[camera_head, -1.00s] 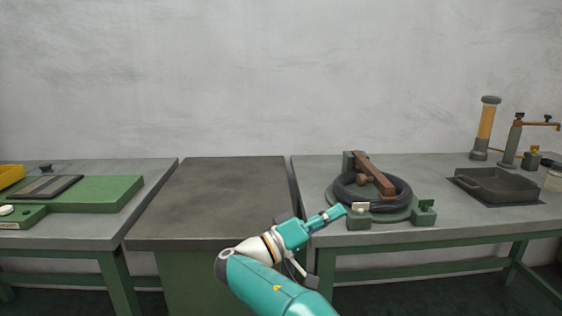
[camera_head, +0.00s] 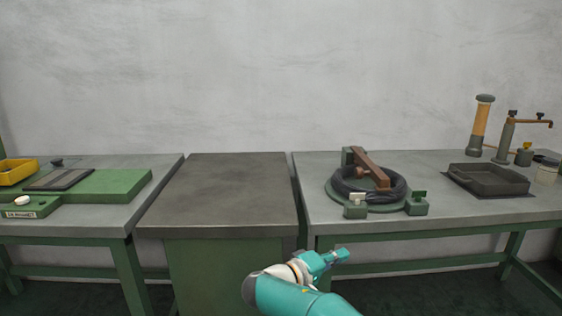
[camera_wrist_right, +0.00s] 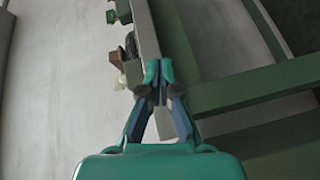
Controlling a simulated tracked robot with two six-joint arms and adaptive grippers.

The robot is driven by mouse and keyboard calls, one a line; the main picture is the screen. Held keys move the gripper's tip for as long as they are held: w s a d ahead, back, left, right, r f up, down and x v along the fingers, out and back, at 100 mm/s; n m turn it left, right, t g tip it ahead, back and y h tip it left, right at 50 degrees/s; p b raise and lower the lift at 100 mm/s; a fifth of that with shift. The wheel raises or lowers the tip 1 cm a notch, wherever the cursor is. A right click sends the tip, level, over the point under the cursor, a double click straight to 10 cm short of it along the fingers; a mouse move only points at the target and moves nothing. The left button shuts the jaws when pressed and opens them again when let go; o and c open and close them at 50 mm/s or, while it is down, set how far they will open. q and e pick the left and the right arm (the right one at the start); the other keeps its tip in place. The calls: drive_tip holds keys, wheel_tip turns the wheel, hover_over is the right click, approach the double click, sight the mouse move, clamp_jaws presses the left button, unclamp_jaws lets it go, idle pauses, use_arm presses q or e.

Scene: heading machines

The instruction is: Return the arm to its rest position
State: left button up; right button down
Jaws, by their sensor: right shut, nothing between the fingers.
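My right gripper (camera_head: 341,254) is low in the head view, in front of and below the front edge of the right bench (camera_head: 450,210). It points to the right and its fingers are shut with nothing between them. In the right wrist view the closed fingertips (camera_wrist_right: 158,68) show against the bench edge and the green frame. My teal right arm comes in from the bottom of the head view. My left gripper is not in view.
On the right bench stand a round green fixture with a black ring and brown lever (camera_head: 372,170), a dark tray (camera_head: 488,180) and an orange column (camera_head: 483,120). A bare dark cabinet top (camera_head: 225,190) is in the middle. A green machine (camera_head: 115,186) and yellow tray (camera_head: 18,172) are at left.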

drive_tip(key=s+d+f+n+g+y, duration=0.25)
drive_tip(key=f+y, duration=0.25)
drive_tip(key=f, duration=1.2)
drive_tip(key=s+a+f+g+y, duration=0.3)
drive_tip(key=s+f+g+y, duration=0.4)
drive_tip(key=s+f, duration=1.05)
drive_tip(key=s+a+f+m+y, duration=0.1)
drive_tip(key=s+f+m+y, duration=0.2)
drive_tip(key=s, duration=0.6)
drive_tip(key=s+f+m+y, duration=0.1)
drive_tip(key=s+m+y, duration=0.2)
drive_tip(key=s+m, duration=0.45)
use_arm(q)
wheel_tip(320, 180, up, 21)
drive_tip(key=p, duration=2.1)
use_arm(e)
wheel_tip(320, 180, up, 22)
drive_tip(key=s+n, duration=0.1)
drive_tip(key=shift+s+f+n+t, duration=0.2)
drive_tip(key=shift+f+n+t, duration=0.05)
drive_tip(key=shift+n+t, duration=0.1)
drive_tip(key=shift+f, duration=0.1)
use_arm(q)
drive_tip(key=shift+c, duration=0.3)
use_arm(e)
drive_tip(key=c, duration=1.9)
unclamp_jaws()
